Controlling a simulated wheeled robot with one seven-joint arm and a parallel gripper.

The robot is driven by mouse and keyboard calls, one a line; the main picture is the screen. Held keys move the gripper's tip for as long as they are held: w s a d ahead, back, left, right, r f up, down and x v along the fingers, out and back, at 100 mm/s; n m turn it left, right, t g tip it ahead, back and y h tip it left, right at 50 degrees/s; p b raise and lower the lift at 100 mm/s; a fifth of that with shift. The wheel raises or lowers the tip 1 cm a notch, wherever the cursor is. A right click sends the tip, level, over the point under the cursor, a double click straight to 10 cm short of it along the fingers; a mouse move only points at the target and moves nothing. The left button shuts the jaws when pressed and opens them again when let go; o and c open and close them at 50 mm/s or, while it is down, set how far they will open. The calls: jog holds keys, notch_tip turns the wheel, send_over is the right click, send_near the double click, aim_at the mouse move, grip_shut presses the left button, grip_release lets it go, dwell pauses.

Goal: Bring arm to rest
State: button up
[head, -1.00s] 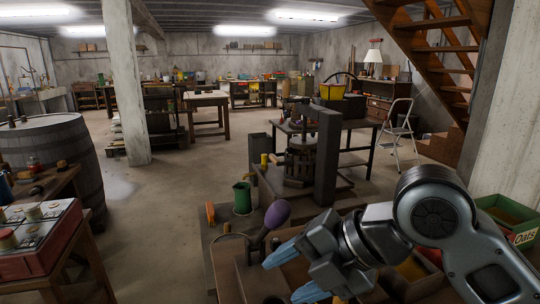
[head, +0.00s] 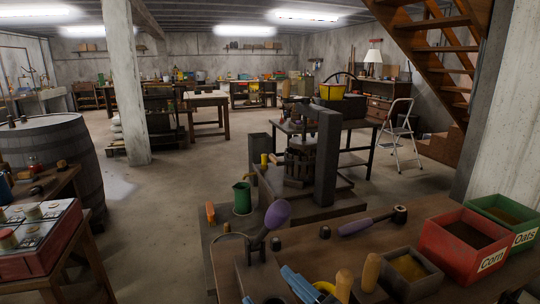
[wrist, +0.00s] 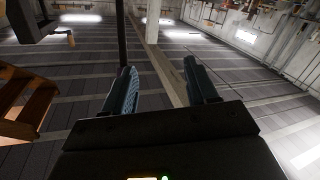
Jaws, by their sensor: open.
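My gripper (wrist: 160,68) shows in the wrist view with its two dark blue-padded fingers well apart. Nothing is between them; the gap shows only the far ceiling and a beam. The wrist camera faces the ceiling, with bright lamps and part of the wooden stairs (wrist: 28,103) at the left. In the head view the arm is no longer over the bench (head: 420,212). A blue piece (head: 300,285) shows at the bottom edge there; I cannot tell whether it is a tool or a finger.
On the bench are a red Corn box (head: 463,242), a green Oats box (head: 505,222), a small grey box (head: 408,268), a purple-handled tool (head: 356,227) and wooden handles (head: 371,272). A press (head: 300,160) stands behind.

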jog(key=s+d+f+m+h, duration=0.4)
jog(key=s+d+f+m, duration=0.15)
jog(key=s, duration=0.35)
jog(key=s+d+f+m+h, duration=0.4)
jog(key=s+d+f+m, duration=0.15)
jog(key=s, duration=0.25)
jog(key=s+d+h, duration=0.1)
jog(key=s+d, duration=0.3)
jog(key=s, duration=0.3)
jog(key=s+d+r, duration=0.1)
jog(key=s+d, duration=0.4)
jog(key=s, duration=0.2)
jog(key=shift+s+n+h, duration=0.3)
jog(key=shift+s+h, duration=0.1)
jog(key=shift+d+r, duration=0.1)
